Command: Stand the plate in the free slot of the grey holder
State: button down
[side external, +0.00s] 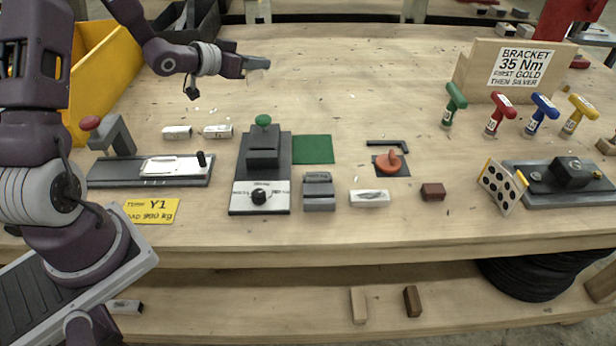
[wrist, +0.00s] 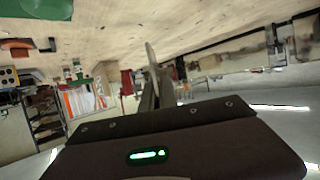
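A small grey slotted block (side external: 319,192), which looks like the grey holder, stands near the front of the bench, right of the black fixture with the dial. I cannot make out which of its slots is free. A pale plate with black dots and a yellow edge (side external: 502,188) leans tilted by the right-hand fixture; I cannot be sure it is the task's plate. My gripper (side external: 262,64) is above the back of the bench, well away from both. In the wrist view, its grey fingers (wrist: 153,76) appear close together; whether they grip something thin is unclear.
The black dial fixture (side external: 263,165) with a green knob stands left of the block. A white block (side external: 369,198), an orange knobbed disc (side external: 389,164) and a dark red block (side external: 433,191) lie to the right. Coloured T-handles (side external: 497,113) stand farther right. The back middle of the bench is clear.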

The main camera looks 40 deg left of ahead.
notch_tip(320, 180, up, 3)
jog(key=m+g+h, duration=0.4)
jog(key=m+h, duration=0.5)
send_over(326, 190)
jog(key=shift+h, duration=0.3)
jog(key=f, duration=1)
jog(key=s+d+f, duration=0.1)
jog(key=f, duration=0.4)
jog(key=shift+s+f, duration=0.1)
jog(key=shift+f, duration=0.2)
jog(key=c, duration=1.6)
grip_release()
jog(key=shift+c, duration=0.2)
